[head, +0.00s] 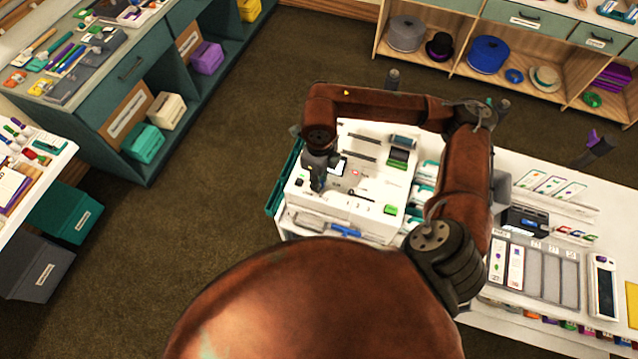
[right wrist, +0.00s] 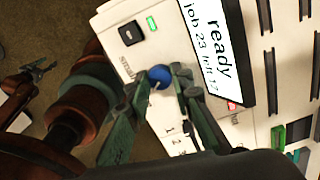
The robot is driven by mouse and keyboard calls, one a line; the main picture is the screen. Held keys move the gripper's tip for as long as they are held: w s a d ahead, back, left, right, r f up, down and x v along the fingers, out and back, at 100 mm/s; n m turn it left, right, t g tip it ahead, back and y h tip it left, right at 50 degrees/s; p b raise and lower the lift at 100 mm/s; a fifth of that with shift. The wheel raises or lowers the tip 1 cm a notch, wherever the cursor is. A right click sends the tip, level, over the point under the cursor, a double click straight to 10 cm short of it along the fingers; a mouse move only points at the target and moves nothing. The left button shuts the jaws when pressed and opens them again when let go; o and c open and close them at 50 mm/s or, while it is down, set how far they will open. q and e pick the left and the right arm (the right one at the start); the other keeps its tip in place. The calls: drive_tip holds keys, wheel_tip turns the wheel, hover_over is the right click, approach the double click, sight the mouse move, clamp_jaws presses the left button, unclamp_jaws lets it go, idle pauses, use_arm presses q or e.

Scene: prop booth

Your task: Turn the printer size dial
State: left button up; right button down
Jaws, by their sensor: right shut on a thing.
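The white printer (head: 370,178) stands on the workbench in the head view. In the right wrist view its panel (right wrist: 182,45) has a round blue dial (right wrist: 159,76), with small printed numbers beside it. My right gripper (head: 318,186) is over the printer's left part in the head view. In the right wrist view my right gripper (right wrist: 160,88) has its fingers on either side of the dial, shut on it. The dial's pointer position is unclear. A second arm's small gripper (right wrist: 40,69), apparently my left, shows at the left edge of the right wrist view, too small to judge.
The printer's display (right wrist: 212,40) reads "ready" and "job 23". A black button (right wrist: 131,33) and a lit green lamp (right wrist: 152,23) are near the dial. A card tray (head: 540,272) lies on the bench to the right. Open carpet (head: 210,190) lies left of the bench.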

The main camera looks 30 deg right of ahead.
drive_tip(key=shift+f+n+b, duration=0.1)
drive_tip(key=shift+n+b, duration=0.4)
drive_tip(key=shift+b, duration=0.05)
drive_tip(key=shift+d+n+b, duration=0.1)
drive_tip(key=shift+n+b, duration=0.25)
drive_tip(key=shift+n, duration=0.05)
drive_tip(key=c, duration=1.7)
unclamp_jaws()
wheel_tip(320, 180, up, 12)
drive_tip(key=shift+r, duration=0.15)
